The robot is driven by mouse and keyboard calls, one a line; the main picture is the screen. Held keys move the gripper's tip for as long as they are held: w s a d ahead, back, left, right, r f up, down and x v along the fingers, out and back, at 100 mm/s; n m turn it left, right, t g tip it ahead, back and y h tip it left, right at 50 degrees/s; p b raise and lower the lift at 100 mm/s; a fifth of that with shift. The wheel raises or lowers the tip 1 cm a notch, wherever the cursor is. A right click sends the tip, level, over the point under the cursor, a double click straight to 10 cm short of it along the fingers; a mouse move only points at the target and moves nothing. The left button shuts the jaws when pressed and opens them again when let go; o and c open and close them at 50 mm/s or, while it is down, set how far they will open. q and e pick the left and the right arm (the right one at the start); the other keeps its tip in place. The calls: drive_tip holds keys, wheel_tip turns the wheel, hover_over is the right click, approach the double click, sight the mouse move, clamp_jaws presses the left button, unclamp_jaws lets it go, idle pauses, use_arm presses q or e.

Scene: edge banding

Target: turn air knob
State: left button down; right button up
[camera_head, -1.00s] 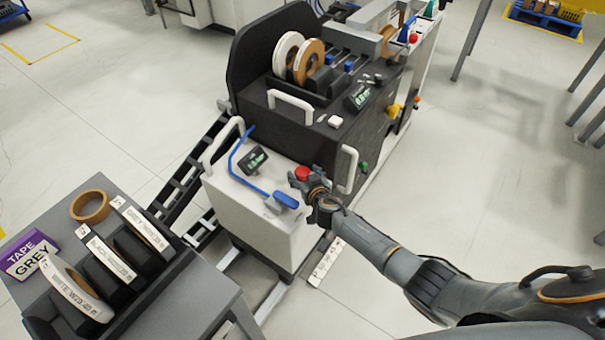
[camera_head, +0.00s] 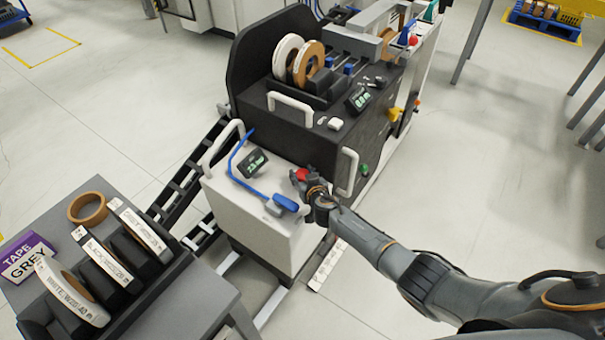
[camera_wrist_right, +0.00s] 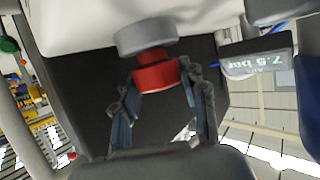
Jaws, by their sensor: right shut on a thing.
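The red air knob (camera_head: 301,174) sits at the right edge of the white cabinet top. In the right wrist view the knob (camera_wrist_right: 155,76) shows as a red cylinder against a grey round base (camera_wrist_right: 146,36). My right gripper (camera_head: 303,182) is at the knob, with its fingers on either side of it and shut on it; in the wrist view its fingers (camera_wrist_right: 160,92) flank the red part. A small dark pressure display (camera_head: 253,163) stands on the cabinet; in the wrist view the display (camera_wrist_right: 262,60) appears upside down and reads 7.5 bar. My left gripper is out of view.
A blue handle (camera_head: 284,203) and blue tube lie on the cabinet top near my gripper. A white grab handle (camera_head: 347,172) stands just right of the knob. A grey tape rack (camera_head: 190,318) is at lower left.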

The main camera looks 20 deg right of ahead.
drive_tip(key=shift+d+y, duration=0.1)
drive_tip(key=shift+y, duration=0.2)
drive_tip(key=n+y, duration=0.3)
drive_tip(key=shift+r+g, duration=0.1)
drive_tip(key=shift+g, duration=0.2)
drive_tip(key=shift+w+d+n+g+y, duration=0.1)
drive_tip(key=shift+n+g+y, duration=0.2)
drive_tip(key=shift+n+y, duration=0.55)
drive_tip(key=shift+f+n+g+y+b, duration=0.2)
drive_tip(key=shift+n+g+y+b, duration=0.45)
drive_tip(key=shift+n+y, duration=0.35)
drive_tip(key=shift+r+n+g+y+b, duration=0.1)
drive_tip(key=shift+n+g+y+b, duration=0.8)
drive_tip(key=shift+n+b, duration=0.2)
